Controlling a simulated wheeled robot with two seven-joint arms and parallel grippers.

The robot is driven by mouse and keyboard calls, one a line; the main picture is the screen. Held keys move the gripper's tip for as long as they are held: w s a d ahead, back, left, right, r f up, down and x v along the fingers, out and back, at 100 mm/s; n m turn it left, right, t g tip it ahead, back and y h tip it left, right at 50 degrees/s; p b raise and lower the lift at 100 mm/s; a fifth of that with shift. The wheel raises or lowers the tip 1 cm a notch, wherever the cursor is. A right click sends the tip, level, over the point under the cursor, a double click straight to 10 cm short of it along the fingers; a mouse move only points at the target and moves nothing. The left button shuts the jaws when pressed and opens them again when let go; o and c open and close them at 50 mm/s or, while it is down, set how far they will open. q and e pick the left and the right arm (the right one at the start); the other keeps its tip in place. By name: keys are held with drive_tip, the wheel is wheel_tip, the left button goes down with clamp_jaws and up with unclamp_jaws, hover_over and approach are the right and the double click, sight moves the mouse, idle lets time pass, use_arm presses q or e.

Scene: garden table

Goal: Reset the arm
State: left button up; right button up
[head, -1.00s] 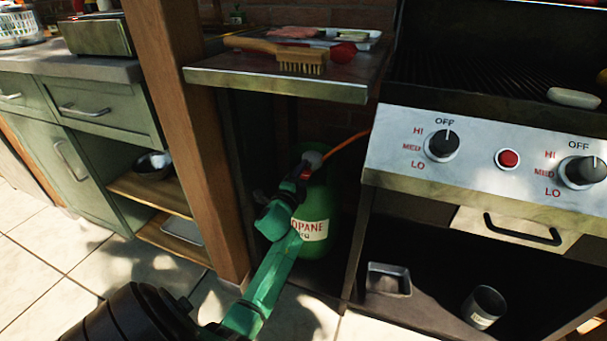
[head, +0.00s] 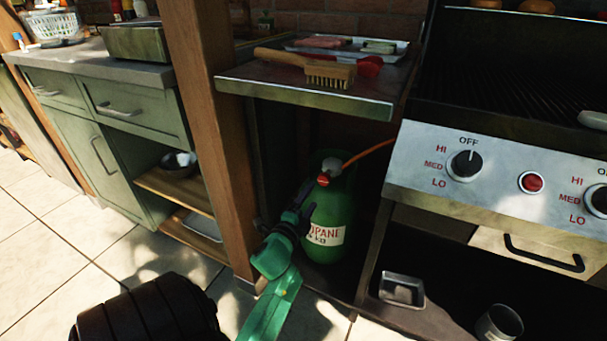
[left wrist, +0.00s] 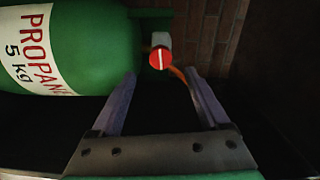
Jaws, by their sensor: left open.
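My green left arm reaches in from the bottom of the head view, and its left gripper (head: 305,190) is in front of the green propane tank (head: 332,208). In the left wrist view the gripper (left wrist: 160,82) is open, with its two dark fingers apart and nothing between them. The tank (left wrist: 85,45) lies sideways in that view, with its red valve knob (left wrist: 161,58) just beyond the fingertips. The knob also shows in the head view (head: 323,180). The fingers look apart from the knob. My right gripper is not in view.
A wooden post (head: 212,140) stands left of the tank. Above it is a side shelf (head: 300,92) with a wire brush (head: 328,72) and a tray. The grill panel (head: 500,180) is at the right. A metal tin (head: 402,289) and a cup (head: 499,323) sit low.

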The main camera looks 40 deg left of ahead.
use_arm(q)
drive_tip(key=v, duration=0.4)
drive_tip(key=shift+s+d, duration=0.15)
drive_tip(key=shift+s, duration=0.2)
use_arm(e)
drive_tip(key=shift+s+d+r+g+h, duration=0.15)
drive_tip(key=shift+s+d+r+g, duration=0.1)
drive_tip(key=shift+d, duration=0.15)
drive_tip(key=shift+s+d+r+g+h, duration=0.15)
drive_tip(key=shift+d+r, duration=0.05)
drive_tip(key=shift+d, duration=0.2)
